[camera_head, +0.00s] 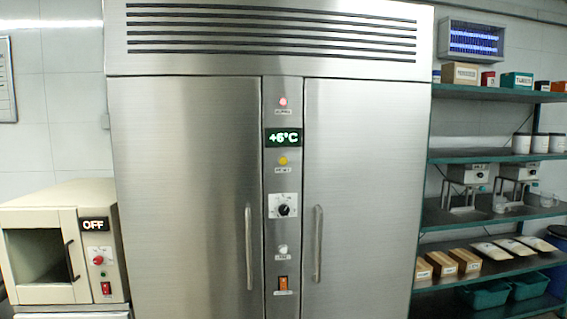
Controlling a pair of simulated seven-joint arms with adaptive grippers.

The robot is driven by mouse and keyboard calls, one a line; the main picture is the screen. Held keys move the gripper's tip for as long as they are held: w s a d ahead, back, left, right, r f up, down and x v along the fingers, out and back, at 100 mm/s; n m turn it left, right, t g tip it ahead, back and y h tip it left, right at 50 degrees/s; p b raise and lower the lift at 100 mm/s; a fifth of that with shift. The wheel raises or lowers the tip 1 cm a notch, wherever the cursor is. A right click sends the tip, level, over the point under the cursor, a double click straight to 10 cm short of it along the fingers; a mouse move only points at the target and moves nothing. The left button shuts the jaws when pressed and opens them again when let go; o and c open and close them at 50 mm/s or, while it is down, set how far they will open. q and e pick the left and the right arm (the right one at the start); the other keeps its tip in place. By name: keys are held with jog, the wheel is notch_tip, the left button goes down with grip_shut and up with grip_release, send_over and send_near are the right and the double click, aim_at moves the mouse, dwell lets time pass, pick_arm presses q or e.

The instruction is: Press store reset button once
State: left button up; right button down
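A tall steel cabinet (185,180) with two doors fills the middle of the head view. Its narrow centre panel carries, from top to bottom, a lit red round lamp (283,102), a green display (284,138) reading +6°C, a yellow round lamp or button (283,161), a black rotary knob (284,210), a white round button or lamp (283,250) and an orange rocker switch (283,283). The small labels are too blurred to tell which one is the store reset button. Neither of my grippers is in view.
Vertical door handles (249,248) and (318,244) flank the panel and stick out. A cream oven-like box (60,245) with an OFF display stands at the left. Green-edged shelves (490,95) with boxes, jars and trays stand at the right.

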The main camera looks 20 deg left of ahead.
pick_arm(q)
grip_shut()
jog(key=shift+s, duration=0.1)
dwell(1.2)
